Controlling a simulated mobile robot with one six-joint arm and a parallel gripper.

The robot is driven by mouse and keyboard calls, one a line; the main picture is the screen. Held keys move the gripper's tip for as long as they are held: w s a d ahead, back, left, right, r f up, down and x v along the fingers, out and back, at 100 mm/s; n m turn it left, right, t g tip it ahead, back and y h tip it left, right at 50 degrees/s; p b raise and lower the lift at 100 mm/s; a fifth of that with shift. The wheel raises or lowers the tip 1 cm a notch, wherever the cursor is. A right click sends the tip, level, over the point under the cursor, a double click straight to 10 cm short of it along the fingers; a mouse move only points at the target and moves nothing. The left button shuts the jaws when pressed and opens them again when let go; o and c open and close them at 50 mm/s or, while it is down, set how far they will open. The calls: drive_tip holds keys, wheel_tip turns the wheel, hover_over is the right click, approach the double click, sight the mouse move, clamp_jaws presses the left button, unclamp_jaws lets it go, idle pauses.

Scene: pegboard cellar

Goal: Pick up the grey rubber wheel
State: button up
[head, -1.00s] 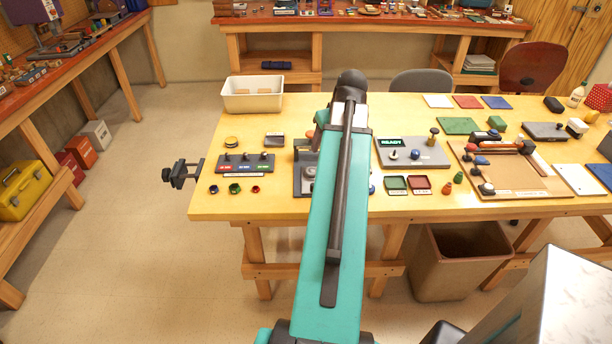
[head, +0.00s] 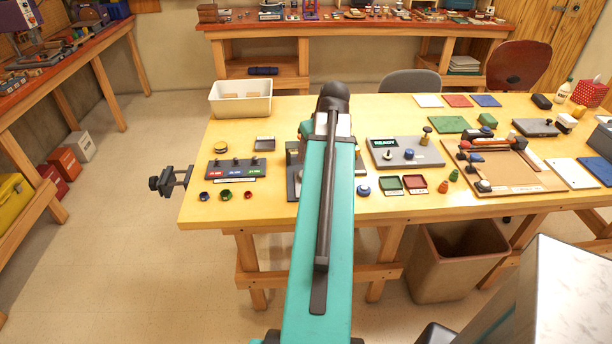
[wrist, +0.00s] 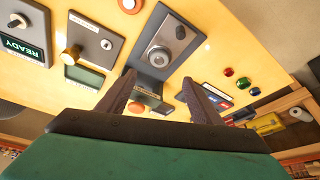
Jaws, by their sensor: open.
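In the wrist view, a round grey disc (wrist: 158,57) sits on a dark grey plate (wrist: 150,28). It may be the grey rubber wheel, but I cannot be sure. A dark knob (wrist: 180,32) stands beside it on the same plate. My gripper (wrist: 159,79) is open, its two dark fingers apart and pointing towards the plate, with nothing held between them. The disc appears beyond the fingertips, apart from them. In the head view my arm covers most of the plate (head: 292,180) and hides the disc and my gripper.
The yellow table (head: 225,208) holds a switch panel (head: 237,169), a READY panel (head: 405,153), green and red trays (head: 415,184) and a brown board (head: 510,178). A white bin (head: 241,98) stands at the back left. A clamp (head: 170,181) juts from the left edge.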

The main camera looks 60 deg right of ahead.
drive_tip(key=shift+p+x, duration=0.75)
drive_tip(key=shift+x, duration=3.05)
drive_tip(key=shift+d+f, duration=0.1)
drive_tip(key=shift+p+x, duration=0.95)
drive_tip(key=shift+x, duration=1.5)
drive_tip(key=shift+d, duration=0.1)
drive_tip(key=c, duration=1.2)
drive_tip(key=shift+c, duration=0.2)
